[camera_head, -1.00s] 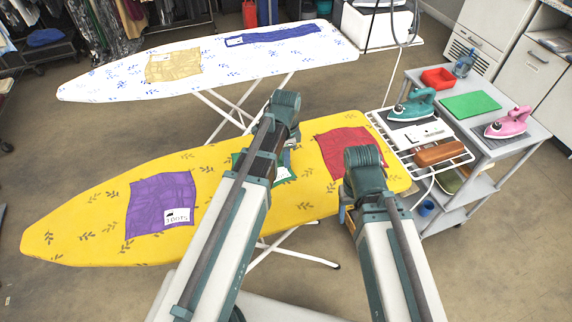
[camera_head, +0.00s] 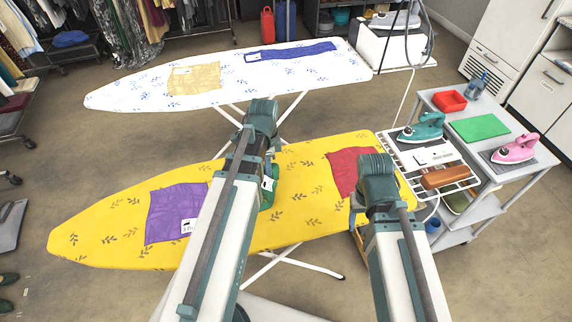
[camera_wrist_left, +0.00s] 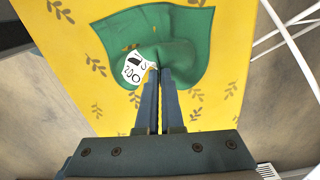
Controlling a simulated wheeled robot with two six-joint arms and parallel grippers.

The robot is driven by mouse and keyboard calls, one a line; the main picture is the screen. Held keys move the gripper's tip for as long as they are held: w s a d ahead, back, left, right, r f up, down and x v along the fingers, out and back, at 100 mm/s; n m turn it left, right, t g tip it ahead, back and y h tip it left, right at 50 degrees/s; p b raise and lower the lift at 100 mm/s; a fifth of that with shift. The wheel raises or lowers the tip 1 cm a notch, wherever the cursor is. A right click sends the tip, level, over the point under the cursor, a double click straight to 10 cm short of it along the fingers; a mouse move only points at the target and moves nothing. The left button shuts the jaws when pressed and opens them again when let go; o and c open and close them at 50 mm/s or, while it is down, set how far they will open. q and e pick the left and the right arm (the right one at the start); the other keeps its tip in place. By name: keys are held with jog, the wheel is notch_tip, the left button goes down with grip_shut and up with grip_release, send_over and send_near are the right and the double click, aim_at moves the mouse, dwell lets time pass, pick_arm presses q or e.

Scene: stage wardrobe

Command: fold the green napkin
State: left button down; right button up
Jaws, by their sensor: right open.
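The green napkin (camera_head: 267,197) lies on the yellow ironing board (camera_head: 110,225), mostly hidden behind my left arm in the head view. In the left wrist view the napkin (camera_wrist_left: 195,35) is spread out, bunched up around the fingertips, with a white label (camera_wrist_left: 135,68) beside them. My left gripper (camera_wrist_left: 160,72) has its fingers close together on the bunched cloth near one edge. My right gripper (camera_head: 358,203) is open and empty by the board's right end, near the red cloth, largely hidden by its own wrist.
A purple cloth (camera_head: 172,212) and a red cloth (camera_head: 346,170) lie on the same board. A white ironing board (camera_head: 225,92) stands behind.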

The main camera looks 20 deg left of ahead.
pick_arm(q)
jog(key=a+f+b, duration=0.1)
jog(key=s+a+f+b, duration=0.1)
jog(key=a+f+b, duration=0.1)
jog(key=s+a+f+b, duration=0.1)
jog(key=f, duration=0.1)
jog(key=shift+s+a+f, duration=0.2)
jog(key=shift+a, duration=0.15)
jog(key=c, duration=1.5)
grip_release()
jog(key=o, duration=1.5)
jog(key=shift+s+a, duration=0.45)
jog(key=shift+a, duration=0.4)
jog(key=shift+s+a, duration=0.5)
jog(key=shift+a, duration=0.35)
jog(key=shift+s+a, duration=0.45)
jog(key=shift+a, duration=0.4)
jog(key=shift+w+d+r, duration=0.1)
jog(key=shift+r, duration=0.3)
notch_tip(320, 180, up, 8)
jog(key=p, duration=0.8)
jog(key=shift+r+p, duration=0.15)
jog(key=shift+p, duration=0.15)
